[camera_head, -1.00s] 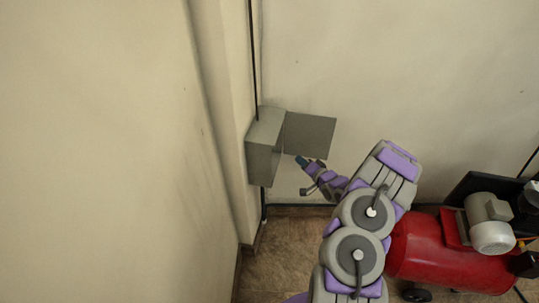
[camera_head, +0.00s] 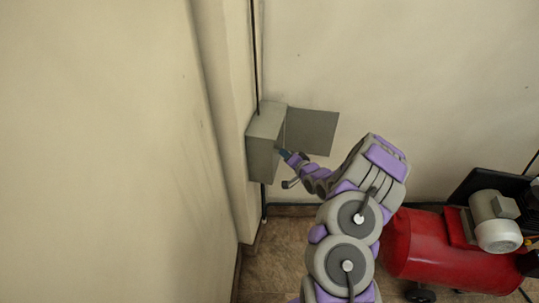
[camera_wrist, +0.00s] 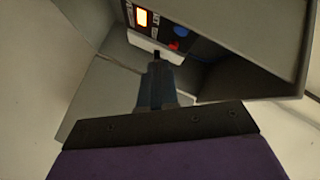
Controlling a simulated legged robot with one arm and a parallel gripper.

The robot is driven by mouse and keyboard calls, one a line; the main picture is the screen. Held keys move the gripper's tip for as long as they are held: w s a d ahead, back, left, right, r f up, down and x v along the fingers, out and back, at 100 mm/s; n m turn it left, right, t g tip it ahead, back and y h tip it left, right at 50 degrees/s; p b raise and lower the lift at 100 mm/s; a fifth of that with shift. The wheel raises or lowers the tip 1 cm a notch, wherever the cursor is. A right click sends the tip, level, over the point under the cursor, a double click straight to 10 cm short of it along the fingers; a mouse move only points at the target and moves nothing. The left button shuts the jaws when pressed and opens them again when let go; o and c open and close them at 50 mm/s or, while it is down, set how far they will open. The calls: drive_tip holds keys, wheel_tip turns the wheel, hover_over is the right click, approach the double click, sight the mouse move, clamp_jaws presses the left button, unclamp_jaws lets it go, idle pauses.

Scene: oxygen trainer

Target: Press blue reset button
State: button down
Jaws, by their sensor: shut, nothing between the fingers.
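The blue button (camera_wrist: 181,31) is on the dark control panel (camera_wrist: 165,14) in the wrist view, with a red part just below it. The panel sits inside the grey wall box (camera_head: 264,146), whose door (camera_head: 312,132) is swung open to the right. In the head view the button is hidden inside the box. My gripper (camera_wrist: 157,56) is shut and empty, its tip just below the panel and a little left of the button, apart from it in the picture. In the head view my gripper (camera_head: 282,152) is at the box's open front.
A lit orange display (camera_wrist: 142,18) is left of the button. The box wall (camera_wrist: 265,50) rises close on the right in the wrist view. A red compressor tank (camera_head: 440,247) stands on the floor at the right. A black conduit (camera_head: 254,60) runs above the box.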

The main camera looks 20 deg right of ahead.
drive_tip(key=shift+w+a, duration=0.65)
drive_tip(key=shift+a, duration=0.25)
drive_tip(key=shift+a, duration=0.1)
idle(1.4)
drive_tip(key=shift+w+a+r, duration=0.1)
drive_tip(key=shift+w+a, duration=0.05)
drive_tip(key=shift+a, duration=0.15)
drive_tip(key=shift+w+a, duration=0.2)
drive_tip(key=shift+a, duration=0.1)
idle(0.8)
drive_tip(key=shift+s+d+p, duration=0.4)
drive_tip(key=shift+s+d, duration=0.05)
drive_tip(key=shift+d, duration=0.2)
drive_tip(key=shift+s+d+p, duration=0.6)
drive_tip(key=shift+s+d, duration=0.1)
drive_tip(key=shift+d, duration=0.35)
drive_tip(key=shift+s+d+p, duration=0.6)
drive_tip(key=shift+s+d, duration=0.1)
drive_tip(key=shift+d, duration=0.35)
